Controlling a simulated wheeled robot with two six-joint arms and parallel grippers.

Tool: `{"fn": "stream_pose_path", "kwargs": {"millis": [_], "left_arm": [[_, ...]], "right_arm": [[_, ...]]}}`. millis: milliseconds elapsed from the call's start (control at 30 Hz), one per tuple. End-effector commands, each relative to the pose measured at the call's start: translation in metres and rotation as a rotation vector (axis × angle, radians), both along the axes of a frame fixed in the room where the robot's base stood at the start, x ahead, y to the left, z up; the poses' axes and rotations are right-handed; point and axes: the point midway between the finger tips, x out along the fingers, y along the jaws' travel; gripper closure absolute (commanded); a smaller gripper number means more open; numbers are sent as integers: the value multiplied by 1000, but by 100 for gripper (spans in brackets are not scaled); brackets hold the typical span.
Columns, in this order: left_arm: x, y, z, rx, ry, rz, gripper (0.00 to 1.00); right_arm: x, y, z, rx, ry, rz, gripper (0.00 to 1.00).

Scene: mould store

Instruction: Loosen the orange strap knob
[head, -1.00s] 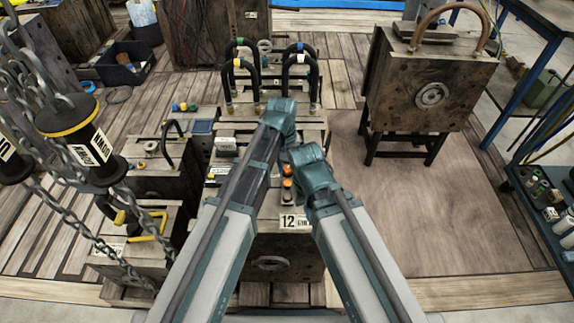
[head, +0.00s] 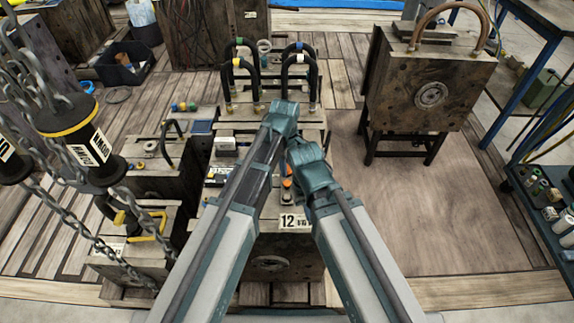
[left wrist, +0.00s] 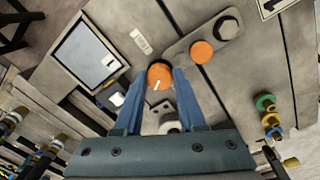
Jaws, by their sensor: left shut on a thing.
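An orange round knob with a white line on its top (left wrist: 159,75) sits between the blue fingers of my left gripper (left wrist: 160,82) in the left wrist view. The fingers are shut on it from both sides. Beside it a grey strap plate (left wrist: 181,53) carries a second, plain orange disc (left wrist: 201,52) and a dark bolt head (left wrist: 228,28). In the head view one orange part (head: 286,183) shows between my arms, above the "12" label (head: 294,222). My arm links hide the left gripper's fingertips there. My right gripper is not visible.
Black lifting loops (head: 300,75) stand on the mould behind my arms. A chain hoist with a black-and-yellow block (head: 85,145) hangs at left. A mould on a stand (head: 430,90) is at right. The floor at right (head: 450,210) is clear.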

Motion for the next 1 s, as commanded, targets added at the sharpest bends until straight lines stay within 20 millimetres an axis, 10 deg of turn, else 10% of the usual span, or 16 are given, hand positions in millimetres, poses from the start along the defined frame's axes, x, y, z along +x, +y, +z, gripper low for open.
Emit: {"fn": "stream_pose_path", "kwargs": {"millis": [1000], "left_arm": [[1, -2, 0, 0, 0, 869, 100]], "right_arm": [[0, 0, 0, 0, 0, 0, 100]]}}
